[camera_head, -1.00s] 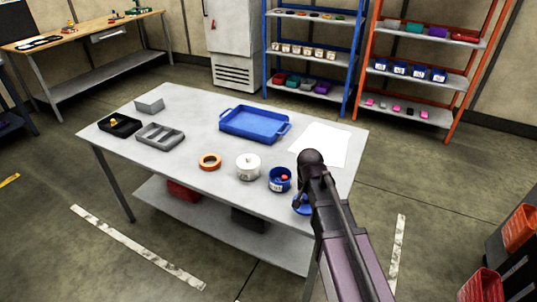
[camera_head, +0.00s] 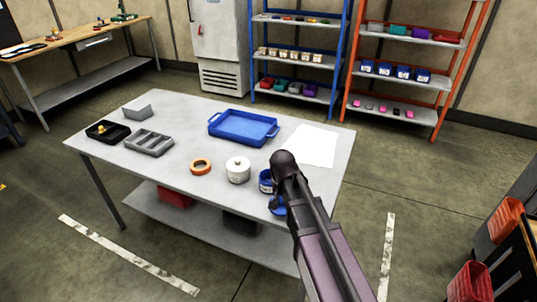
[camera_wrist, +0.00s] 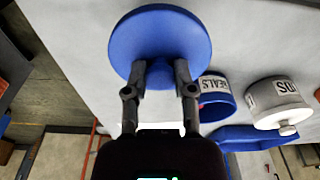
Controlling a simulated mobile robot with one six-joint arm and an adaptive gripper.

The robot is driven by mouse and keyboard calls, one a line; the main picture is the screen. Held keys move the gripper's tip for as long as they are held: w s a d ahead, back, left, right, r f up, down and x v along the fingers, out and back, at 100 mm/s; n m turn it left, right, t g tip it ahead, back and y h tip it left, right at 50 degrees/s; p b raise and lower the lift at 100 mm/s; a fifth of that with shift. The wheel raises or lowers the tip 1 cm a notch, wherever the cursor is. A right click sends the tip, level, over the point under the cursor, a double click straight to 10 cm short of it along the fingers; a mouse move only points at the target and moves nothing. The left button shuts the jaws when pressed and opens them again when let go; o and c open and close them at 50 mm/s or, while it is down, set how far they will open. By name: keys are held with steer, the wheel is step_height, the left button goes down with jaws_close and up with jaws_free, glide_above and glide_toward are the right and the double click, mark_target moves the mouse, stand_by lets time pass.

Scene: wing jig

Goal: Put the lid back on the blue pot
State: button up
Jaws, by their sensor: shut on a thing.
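The blue lid (camera_wrist: 160,35) is a round disc, also visible in the head view (camera_head: 279,210). My gripper (camera_wrist: 160,72) is shut on its knob, with one finger on each side. The blue pot (camera_head: 265,187) stands on the table near its front right; its white label reads SEALS in the wrist view (camera_wrist: 224,104). The lid is held beside the pot, nearer the table's front edge, not over it. My arm hides part of the pot and most of my gripper in the head view.
A white pot (camera_head: 237,172) with its lid on and an orange ring (camera_head: 200,167) stand left of the blue pot. A blue tray (camera_head: 243,138) and white sheet (camera_head: 308,157) lie behind. Grey trays (camera_head: 149,153) and a black tray (camera_head: 90,132) are at the left.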

steer(key=w+a+r+n+p, duration=0.2)
steer(key=w+r+n+p, duration=0.2)
steer(key=w, duration=0.3)
steer(key=w+a+r+n+p, duration=0.3)
steer(key=w+r+n, duration=0.1)
steer(key=w, duration=0.3)
steer(key=shift+w+y+p, duration=0.2)
steer(key=shift+y+p, duration=0.2)
steer(key=shift+f, duration=0.2)
steer(key=shift+f+b, duration=3.05)
steer(key=shift+b, duration=0.15)
steer(key=shift+s, duration=0.2)
steer(key=shift+f, duration=0.15)
steer(key=o, duration=1)
